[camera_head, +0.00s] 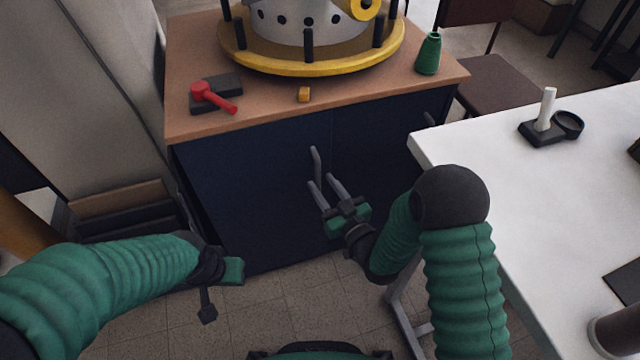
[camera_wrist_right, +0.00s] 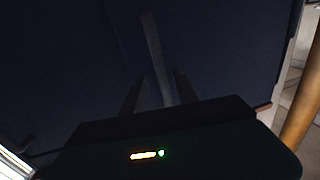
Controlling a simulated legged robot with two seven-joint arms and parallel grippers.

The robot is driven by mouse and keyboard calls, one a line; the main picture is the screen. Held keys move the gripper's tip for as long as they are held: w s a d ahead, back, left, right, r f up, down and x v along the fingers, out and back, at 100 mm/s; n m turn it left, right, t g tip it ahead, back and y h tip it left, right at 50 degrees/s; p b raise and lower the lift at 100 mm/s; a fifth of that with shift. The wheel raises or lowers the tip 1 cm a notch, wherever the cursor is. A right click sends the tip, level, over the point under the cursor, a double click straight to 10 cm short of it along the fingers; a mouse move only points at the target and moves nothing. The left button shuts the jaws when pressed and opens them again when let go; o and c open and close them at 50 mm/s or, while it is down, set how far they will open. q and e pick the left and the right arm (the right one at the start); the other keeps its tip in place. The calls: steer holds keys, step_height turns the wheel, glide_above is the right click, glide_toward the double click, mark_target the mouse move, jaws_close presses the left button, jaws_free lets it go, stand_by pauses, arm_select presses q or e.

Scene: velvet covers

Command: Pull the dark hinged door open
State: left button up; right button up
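The dark navy hinged door (camera_head: 250,190) is the left front panel of a wood-topped cabinet. Its grey vertical bar handle (camera_head: 316,162) is near the panel's right edge. My right gripper (camera_head: 326,186) is in front of the handle's lower end, with its two fingers apart. In the right wrist view the handle (camera_wrist_right: 155,55) runs down between the two open fingers (camera_wrist_right: 158,92); contact with either finger cannot be made out. Whether the door stands slightly ajar is unclear. My left gripper (camera_head: 220,285) is low at the left, away from the door, its fingers poorly visible.
A white table (camera_head: 570,190) stands close on the right, beside my right arm. Tiled floor (camera_head: 290,300) is free before the door.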

steer(key=x, duration=0.2)
steer(key=shift+w+a, duration=0.15)
steer(key=shift+a, duration=0.25)
steer(key=shift+d, duration=0.15)
steer(key=shift+c, duration=0.9)
jaws_close()
